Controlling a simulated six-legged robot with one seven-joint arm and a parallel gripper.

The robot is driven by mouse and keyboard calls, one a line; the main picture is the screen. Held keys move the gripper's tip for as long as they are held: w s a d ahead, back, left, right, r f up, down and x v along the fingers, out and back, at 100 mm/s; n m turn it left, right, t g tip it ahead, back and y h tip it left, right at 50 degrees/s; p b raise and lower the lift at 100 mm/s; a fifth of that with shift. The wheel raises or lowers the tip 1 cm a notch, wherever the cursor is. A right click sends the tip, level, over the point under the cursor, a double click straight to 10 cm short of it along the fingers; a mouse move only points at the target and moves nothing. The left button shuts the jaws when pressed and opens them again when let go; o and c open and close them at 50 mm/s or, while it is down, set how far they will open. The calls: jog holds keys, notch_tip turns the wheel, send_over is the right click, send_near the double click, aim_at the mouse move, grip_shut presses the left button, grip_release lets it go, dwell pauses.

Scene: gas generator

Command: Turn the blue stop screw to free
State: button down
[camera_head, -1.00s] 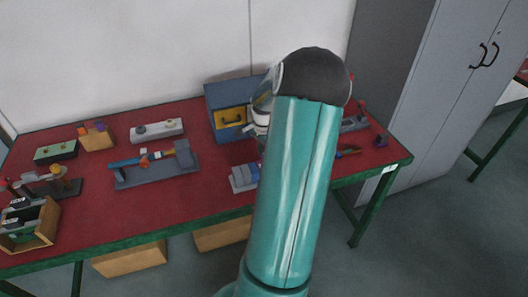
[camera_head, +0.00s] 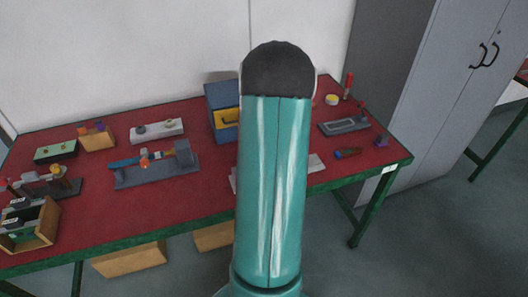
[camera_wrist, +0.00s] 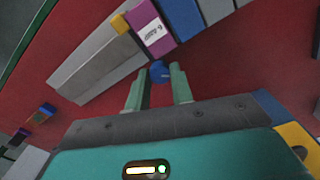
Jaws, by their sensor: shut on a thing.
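The blue stop screw (camera_wrist: 160,72) is a small round blue knob in the wrist view, at the near face of a purple block (camera_wrist: 151,27) with a white label. My gripper (camera_wrist: 161,80) has its two green fingers on either side of the blue screw, their tips close around it. It is shut on the screw. The purple block sits beside a long grey bar (camera_wrist: 97,62) with a small yellow block (camera_wrist: 121,23) between them. A blue block (camera_wrist: 180,14) stands on the other side. In the head view my own arm hides the gripper and the screw.
The red table (camera_head: 85,220) holds a blue box with a yellow drawer (camera_head: 222,108), a grey fixture with a blue-handled tool (camera_head: 155,168) and a wooden crate (camera_head: 32,225). Small tools and a grey tray (camera_head: 344,126) lie at the right. A grey cabinet (camera_head: 440,90) stands beyond.

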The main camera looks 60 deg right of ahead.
jog(key=n, duration=0.7)
dwell(0.5)
jog(key=c, duration=1.2)
grip_release()
jog(key=shift+r, duration=0.1)
notch_tip(320, 180, up, 14)
jog(key=shift+f, duration=0.2)
